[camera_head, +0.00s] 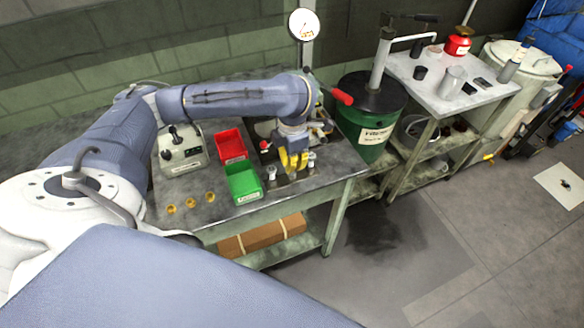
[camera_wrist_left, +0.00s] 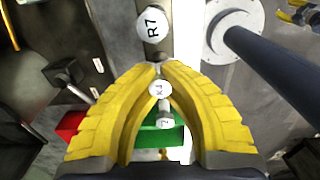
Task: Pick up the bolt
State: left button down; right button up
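My left gripper (camera_head: 293,158), with yellow fingers, points down over the worktable at the bolt former. In the left wrist view its fingertips (camera_wrist_left: 158,68) nearly meet, with a round label-topped bolt marked K4 (camera_wrist_left: 159,89) between them. The fingers look shut on this bolt, touching it on both sides. Their lower contact is hidden. Another labelled silver piece (camera_wrist_left: 166,122) shows just below it, in front of the green bin. A larger one marked R7 (camera_wrist_left: 152,22) stands beyond the tips. In the head view, silver pieces stand left (camera_head: 271,173) and right (camera_head: 311,161) of the fingers. My right gripper is out of view.
A red bin (camera_head: 232,145) and a green bin (camera_head: 243,184) sit left of the gripper. Several brass pieces (camera_head: 190,203) lie near the front edge. A control box (camera_head: 182,151) stands at left. A red-handled lever (camera_head: 343,98) and a green drum (camera_head: 370,130) are to the right.

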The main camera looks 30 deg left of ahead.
pick_arm(q)
jog(key=shift+r, duration=0.1)
dwell(0.3)
notch_tip(320, 180, up, 20)
dwell(0.9)
jog(key=shift+d, duration=0.1)
dwell(0.3)
